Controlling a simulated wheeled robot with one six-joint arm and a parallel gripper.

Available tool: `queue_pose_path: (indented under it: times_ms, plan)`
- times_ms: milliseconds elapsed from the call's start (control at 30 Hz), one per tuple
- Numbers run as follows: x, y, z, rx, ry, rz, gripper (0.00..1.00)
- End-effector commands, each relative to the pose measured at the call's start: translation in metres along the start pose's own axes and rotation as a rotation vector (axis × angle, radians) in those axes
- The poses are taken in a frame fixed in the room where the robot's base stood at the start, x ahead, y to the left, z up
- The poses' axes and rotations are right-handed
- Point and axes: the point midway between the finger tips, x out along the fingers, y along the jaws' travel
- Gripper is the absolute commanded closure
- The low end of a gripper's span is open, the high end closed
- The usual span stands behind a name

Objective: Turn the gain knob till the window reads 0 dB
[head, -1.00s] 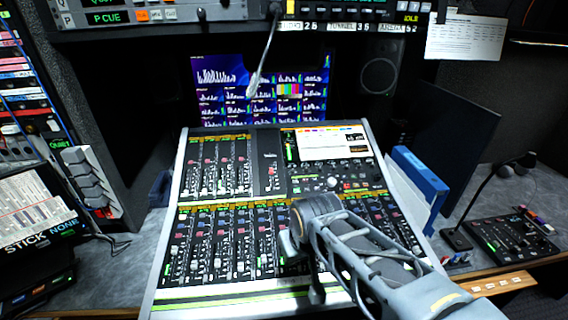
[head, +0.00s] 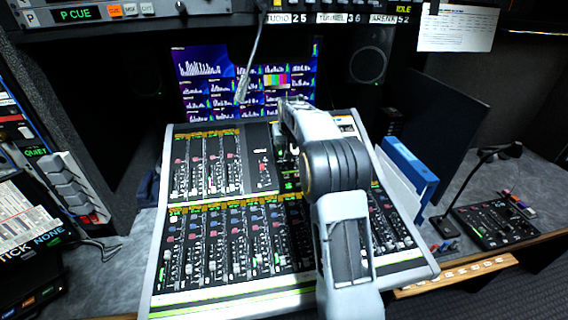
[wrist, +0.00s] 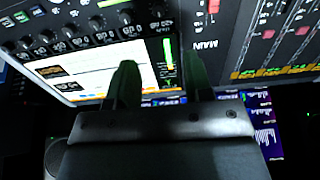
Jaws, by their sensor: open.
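My gripper (wrist: 159,58) is open in the wrist view, its two dark fingers apart with nothing seen between them. They hang over the edge of the console's lit screen (wrist: 85,72), near a green level meter. A row of black knobs (wrist: 73,38) runs along the screen's edge at upper left, with small white readings beside them. I cannot tell which knob is the gain knob or read its window. In the head view my arm covers most of the screen and the knob area, and my fingers are not visible there.
The mixing console (head: 160,255) carries banks of faders. A wall monitor (head: 205,70) stands behind it, with a gooseneck microphone (head: 242,90) hanging in front. Blue binders (head: 408,165) stand at the console's right. A smaller control panel (head: 492,228) lies on the right desk.

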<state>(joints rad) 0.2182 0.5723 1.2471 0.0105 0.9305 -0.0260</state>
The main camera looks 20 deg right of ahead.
Motion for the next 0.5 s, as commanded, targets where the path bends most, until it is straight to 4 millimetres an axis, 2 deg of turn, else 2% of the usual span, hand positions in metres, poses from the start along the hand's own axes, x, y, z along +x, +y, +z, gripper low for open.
queue_pose_path:
  times_ms: [167,500]
  plan:
    - [0.024,0.003,-0.003,0.004,-0.002,0.002,0.54]
    - [0.088,0.003,-0.002,0.003,-0.003,0.001,0.54]
